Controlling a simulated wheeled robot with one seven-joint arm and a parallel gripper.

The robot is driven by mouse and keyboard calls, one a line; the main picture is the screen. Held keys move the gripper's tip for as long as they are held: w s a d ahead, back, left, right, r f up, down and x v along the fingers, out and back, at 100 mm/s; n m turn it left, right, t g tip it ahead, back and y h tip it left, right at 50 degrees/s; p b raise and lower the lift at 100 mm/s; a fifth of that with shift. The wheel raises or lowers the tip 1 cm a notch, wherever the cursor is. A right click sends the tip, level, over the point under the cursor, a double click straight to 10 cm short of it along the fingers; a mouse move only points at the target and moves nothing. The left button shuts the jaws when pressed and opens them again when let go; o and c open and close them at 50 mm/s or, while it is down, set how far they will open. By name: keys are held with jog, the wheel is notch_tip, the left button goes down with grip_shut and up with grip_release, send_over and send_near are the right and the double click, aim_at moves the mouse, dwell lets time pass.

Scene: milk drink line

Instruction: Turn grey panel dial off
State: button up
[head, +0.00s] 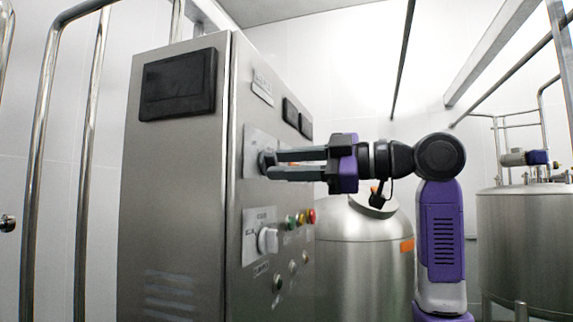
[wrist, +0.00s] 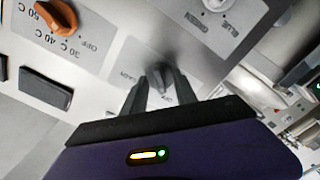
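The grey dial (wrist: 158,76) sits on a grey plate on the steel cabinet's side panel. In the wrist view, upside-down lettering that looks like "OFF" is beside it. My gripper (wrist: 158,82) has one finger on each side of the dial, with the fingers apart. In the head view my gripper (head: 268,166) reaches left to the upper plate (head: 251,145), its tips at the dial and largely hiding it. Whether the fingers touch the dial is hard to tell. The dial's exact pointing direction is unclear.
An orange dial (wrist: 56,14) with temperature marks is nearby. A white dial (head: 267,240) is on a lower plate, beside green, yellow and red buttons (head: 300,219). The steel cabinet (head: 178,180) has a dark screen (head: 178,85). Steel tanks (head: 365,260) stand behind my arm.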

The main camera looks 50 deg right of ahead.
jog(key=b+v, duration=0.1)
jog(key=v, duration=0.6)
jog(key=shift+s, duration=0.35)
jog(key=shift+d+r, duration=0.1)
dwell(0.4)
